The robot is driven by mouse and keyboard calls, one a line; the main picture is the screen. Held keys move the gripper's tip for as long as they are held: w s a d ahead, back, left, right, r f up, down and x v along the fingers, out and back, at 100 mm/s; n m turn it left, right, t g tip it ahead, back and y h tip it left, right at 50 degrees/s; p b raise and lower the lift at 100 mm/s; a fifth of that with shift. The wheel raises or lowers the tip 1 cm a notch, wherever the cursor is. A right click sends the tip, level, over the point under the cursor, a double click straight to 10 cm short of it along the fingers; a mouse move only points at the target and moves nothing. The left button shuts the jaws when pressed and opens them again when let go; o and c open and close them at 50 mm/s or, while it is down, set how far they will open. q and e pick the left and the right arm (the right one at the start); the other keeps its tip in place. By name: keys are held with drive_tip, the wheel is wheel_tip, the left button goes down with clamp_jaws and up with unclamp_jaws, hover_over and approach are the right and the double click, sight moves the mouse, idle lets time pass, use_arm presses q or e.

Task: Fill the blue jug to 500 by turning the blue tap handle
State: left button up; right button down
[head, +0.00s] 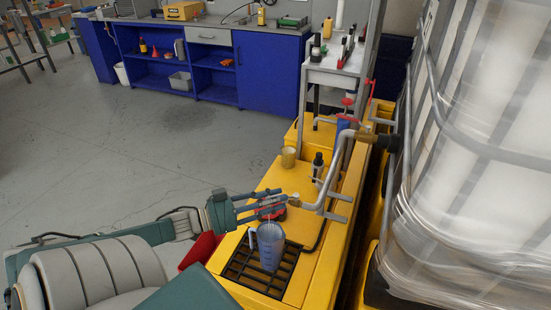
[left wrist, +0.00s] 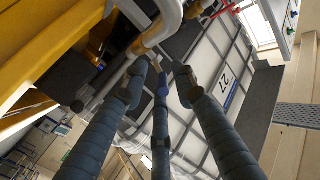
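The blue jug (head: 271,243), translucent with a handle at its left, stands upright on the black grate (head: 232,270) of the yellow platform. Its level and marks are too small to read. My left gripper (head: 284,200) reaches in from the left, just above and behind the jug, close to the end of the grey tap pipe (head: 331,178). In the left wrist view the fingers of this gripper (left wrist: 160,80) are apart, with the pipe (left wrist: 163,22) just beyond their tips. A small blue patch shows between the fingertips; whether it is the tap handle I cannot tell. My right gripper is out of view.
A wrapped white tank (head: 470,150) in a metal cage stands at the right. A red bin (head: 200,249) is left of the platform. The floor beyond is clear.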

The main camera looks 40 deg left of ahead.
use_arm(q)
drive_tip(key=shift+r, duration=0.1)
drive_tip(key=v, duration=1.2)
drive_tip(key=shift+a, duration=0.1)
